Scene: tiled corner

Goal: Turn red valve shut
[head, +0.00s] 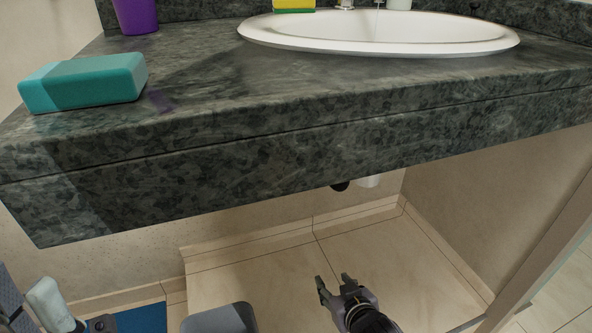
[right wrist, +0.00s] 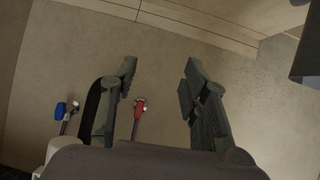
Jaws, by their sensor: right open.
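The red valve (right wrist: 139,107) is small, with a metal stem, and shows in the right wrist view against the tan wall. It appears between my right gripper's fingers, closer to the left finger; how far away it is I cannot tell. In the head view the red valve is hidden beneath the counter. My right gripper (head: 335,286) is open and empty low under the counter front, above the tiled floor. Its spread fingers also show in the right wrist view (right wrist: 160,72).
A blue valve (right wrist: 61,111) is left of the red one. The dark stone counter (head: 300,135) overhangs the space, with a white sink (head: 380,46), teal box (head: 84,82) and purple cup (head: 136,15). A white pipe (head: 369,181) hangs below. A panel (head: 545,235) stands right.

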